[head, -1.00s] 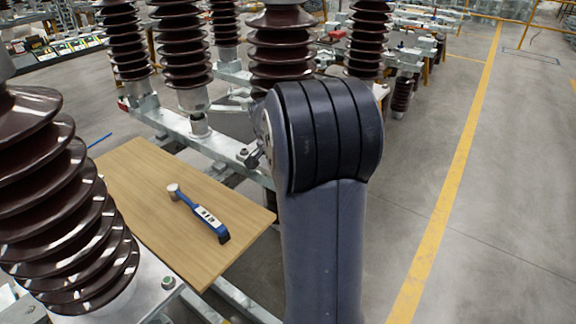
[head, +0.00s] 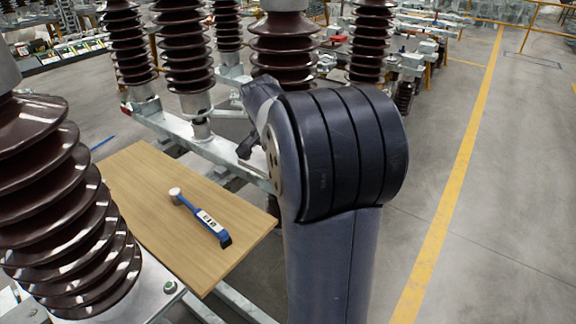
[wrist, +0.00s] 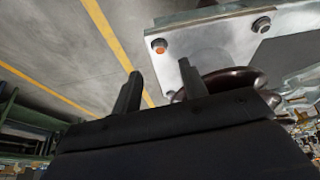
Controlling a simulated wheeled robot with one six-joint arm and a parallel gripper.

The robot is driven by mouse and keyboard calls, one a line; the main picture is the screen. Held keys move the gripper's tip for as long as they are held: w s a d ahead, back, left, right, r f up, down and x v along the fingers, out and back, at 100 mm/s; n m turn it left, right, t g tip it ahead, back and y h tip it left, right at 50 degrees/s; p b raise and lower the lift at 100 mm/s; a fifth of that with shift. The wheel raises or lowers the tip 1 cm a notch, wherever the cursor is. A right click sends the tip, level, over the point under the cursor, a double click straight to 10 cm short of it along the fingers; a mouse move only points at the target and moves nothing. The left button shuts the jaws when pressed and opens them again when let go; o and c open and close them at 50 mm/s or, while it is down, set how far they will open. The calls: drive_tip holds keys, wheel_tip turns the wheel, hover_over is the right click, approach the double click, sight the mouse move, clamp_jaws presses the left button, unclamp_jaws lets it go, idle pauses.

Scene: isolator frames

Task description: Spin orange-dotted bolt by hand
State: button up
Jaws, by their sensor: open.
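The orange-dotted bolt (wrist: 158,45) sits near the corner of a pale metal plate (wrist: 215,42) in the wrist view. My gripper (wrist: 158,69) is open and empty, with its two dark fingers pointing toward that plate corner. The bolt shows beyond the gap between the fingertips, apart from them. A second bolt (wrist: 261,24), dark with no orange seen, sits farther right on the same plate. In the head view my arm's large dark joint fills the middle, and I cannot make out the orange-dotted bolt there.
Brown ribbed insulators (head: 60,200) stand at the left and back. A wooden board (head: 150,225) holds a blue-handled tool (head: 203,218). A metal beam (head: 215,150) runs behind the board. Open floor with a yellow line (head: 450,200) lies at right.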

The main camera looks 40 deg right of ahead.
drive_tip(key=v, duration=0.4)
drive_tip(key=x, duration=1)
drive_tip(key=shift+d+f+b, duration=0.15)
drive_tip(key=shift+f+b, duration=0.2)
drive_tip(key=shift+b, duration=0.05)
